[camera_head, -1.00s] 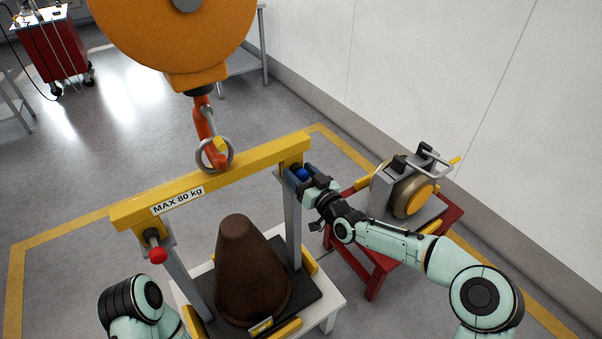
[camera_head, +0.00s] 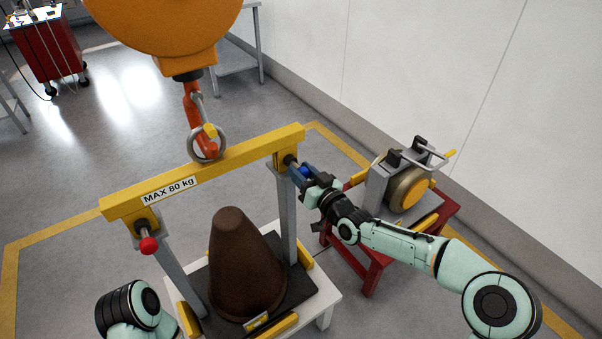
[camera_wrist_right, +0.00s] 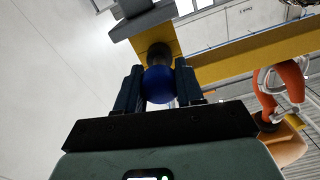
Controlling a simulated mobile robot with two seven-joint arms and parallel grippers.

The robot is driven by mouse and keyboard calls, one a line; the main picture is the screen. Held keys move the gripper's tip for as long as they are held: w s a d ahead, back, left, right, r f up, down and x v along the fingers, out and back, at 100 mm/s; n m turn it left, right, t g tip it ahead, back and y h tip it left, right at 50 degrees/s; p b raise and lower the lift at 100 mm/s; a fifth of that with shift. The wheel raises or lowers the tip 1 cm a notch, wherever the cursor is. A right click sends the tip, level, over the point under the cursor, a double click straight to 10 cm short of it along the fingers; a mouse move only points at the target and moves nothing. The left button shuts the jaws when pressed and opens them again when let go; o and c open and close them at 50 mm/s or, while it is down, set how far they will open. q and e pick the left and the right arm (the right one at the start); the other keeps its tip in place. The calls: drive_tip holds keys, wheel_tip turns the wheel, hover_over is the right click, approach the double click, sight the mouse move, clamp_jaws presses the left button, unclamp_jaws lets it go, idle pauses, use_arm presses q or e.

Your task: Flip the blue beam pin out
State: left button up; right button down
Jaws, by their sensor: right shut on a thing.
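The blue beam pin shows as a round blue knob (camera_head: 305,170) at the right end of the yellow lifting beam (camera_head: 220,172). My right gripper (camera_head: 302,174) is shut on the blue knob. In the right wrist view the blue knob (camera_wrist_right: 158,84) sits between the two dark fingers of that gripper (camera_wrist_right: 158,92). A dark round part shows between the knob and the yellow beam end. How much of the pin is inside the beam is hidden. Only part of my left arm shows at the lower left; its gripper is out of view.
A red-knobbed pin (camera_head: 149,246) is at the beam's left end. An orange hook (camera_head: 200,125) holds the beam's ring. Grey uprights flank a brown cone (camera_head: 240,265) on a white table (camera_head: 327,300). A red stand (camera_head: 375,260) with a machine is right of my right gripper.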

drive_tip(key=c, duration=0.7)
unclamp_jaws()
use_arm(q)
drive_tip(key=shift+s+f+b, duration=0.2)
drive_tip(key=shift+f+b, duration=0.45)
use_arm(e)
drive_tip(key=v, duration=1.3)
drive_tip(key=shift+d, duration=0.2)
drive_tip(key=shift+s, duration=0.1)
